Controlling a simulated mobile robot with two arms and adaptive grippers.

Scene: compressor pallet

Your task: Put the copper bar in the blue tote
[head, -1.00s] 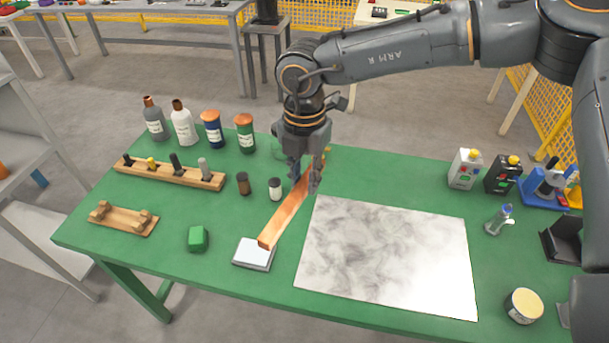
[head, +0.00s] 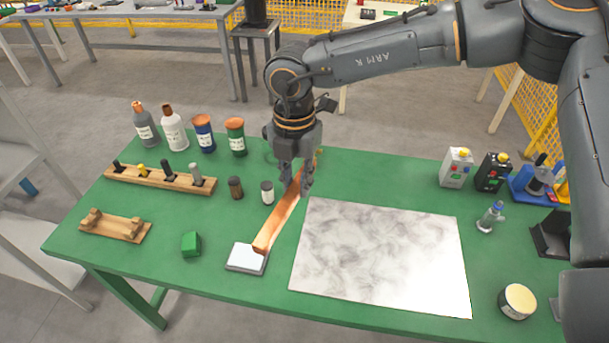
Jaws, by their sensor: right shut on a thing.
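The copper bar (head: 275,225) is a long flat orange-brown strip on the green table. Its near end lies over a small white-topped block (head: 247,257), and its far end reaches behind my right gripper. My right gripper (head: 296,187) points down and is shut on the bar near its far half. Whether the bar is clear of the table at the far end I cannot tell. My left gripper is not in view. No blue tote shows in this view.
A marbled white sheet (head: 382,256) lies right of the bar. Two small jars (head: 236,187) (head: 267,192) stand left of it. Bottles (head: 174,129), a wooden rack (head: 160,178) and a green block (head: 191,243) are further left.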

